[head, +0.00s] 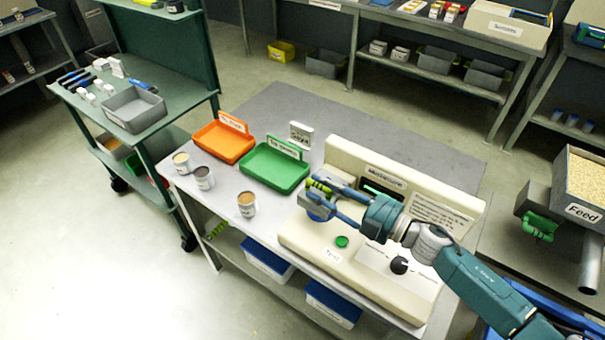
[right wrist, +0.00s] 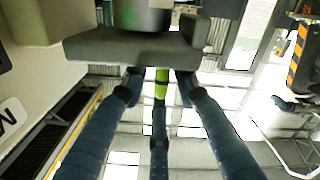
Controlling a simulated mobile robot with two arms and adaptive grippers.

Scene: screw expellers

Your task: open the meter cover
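The cream moisture meter (head: 300,240) stands on the grey table, with a "Moisture" panel at its back. A green button (head: 342,241) and a black knob (head: 399,265) sit on its top. My right gripper (head: 316,200) is over the meter's left end, its blue fingers spread around a yellow-green bar (head: 318,186). In the right wrist view the green bar (right wrist: 162,82) lies between the fingertips, with gaps at both sides, below a grey block (right wrist: 135,48). The cover is largely hidden by my gripper; I cannot tell its position. My left gripper is not in view.
An orange tray (head: 223,142) and a green tray (head: 272,168) lie left of the meter. Several cans, including one open can (head: 246,204), stand near the table's left edge. A feed hopper (head: 578,190) stands at the right. Blue bins (head: 333,304) are below the table.

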